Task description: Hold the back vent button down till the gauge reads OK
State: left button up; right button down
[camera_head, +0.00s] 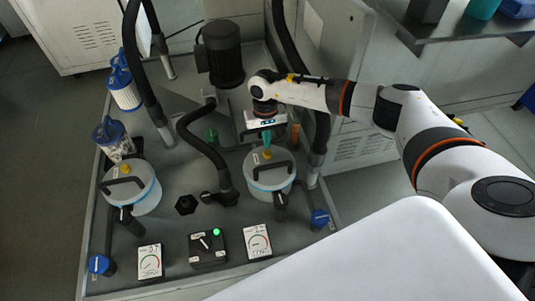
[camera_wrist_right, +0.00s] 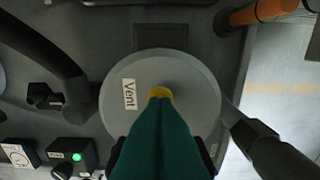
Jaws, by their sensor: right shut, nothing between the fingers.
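My right gripper (camera_head: 267,143) is shut and empty, with its teal fingers pointing down over the right-hand white canister (camera_head: 270,184). A yellow vent button (camera_head: 267,155) sits on this canister's lid. In the right wrist view the fingertips (camera_wrist_right: 159,98) overlap the yellow button (camera_wrist_right: 159,91), beside a "Vent" label (camera_wrist_right: 129,94); whether they touch or press it I cannot tell. A second canister (camera_head: 146,196) with a yellow button (camera_head: 125,169) stands at the left. Two dial gauges, left (camera_head: 149,262) and right (camera_head: 257,242), stand in front; their small text is unreadable. My left gripper is not in view.
A black switch box (camera_head: 207,248) with a lit green lamp stands between the gauges. Blue-handled valves (camera_head: 319,218) (camera_head: 99,265) sit at both sides. Black hoses (camera_head: 205,150) and a dark motor (camera_head: 222,55) stand behind. A shelf (camera_head: 465,28) is at the upper right.

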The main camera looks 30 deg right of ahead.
aim_at(267, 151)
jog(key=shift+s+f, duration=0.1)
jog(key=shift+f, duration=0.8)
jog(key=shift+f+b, duration=0.85)
jog(key=shift+b, duration=0.25)
jog(key=shift+r+p, duration=0.3)
jog(key=shift+f, duration=0.1)
jog(key=w+b, duration=0.2)
jog(key=b, duration=0.1)
jog(key=shift+w+d+r+b, duration=0.25)
jog(key=shift+w+d+b, duration=0.1)
jog(key=shift+w+b, duration=0.05)
jog(key=shift+w+r, duration=0.15)
jog(key=shift+r, duration=0.15)
jog(key=shift+r, duration=0.1)
